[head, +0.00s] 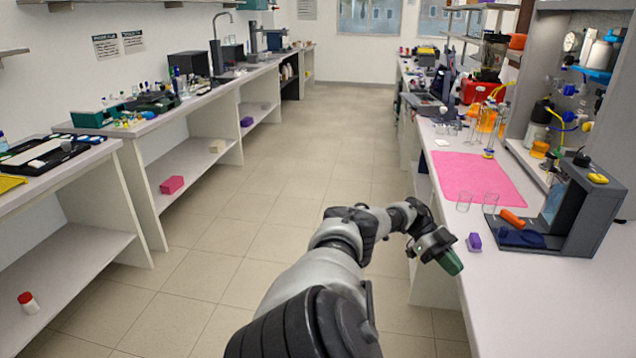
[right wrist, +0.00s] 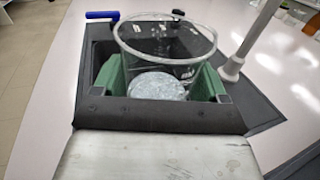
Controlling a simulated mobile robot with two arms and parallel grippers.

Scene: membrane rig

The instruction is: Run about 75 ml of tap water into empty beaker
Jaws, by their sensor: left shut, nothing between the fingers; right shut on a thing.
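In the right wrist view a clear glass beaker (right wrist: 166,52) stands between the green fingers of my right gripper (right wrist: 165,84), which is shut on it. A pale, mottled disc shows at the beaker's bottom; I cannot tell whether this is water or just the glass base. In the head view my left gripper (head: 449,262) is shut and empty, beside the right bench's front edge. My right gripper is outside the head view.
In the head view a tall curved tap (head: 216,45) stands on the left bench. The aisle floor is clear.

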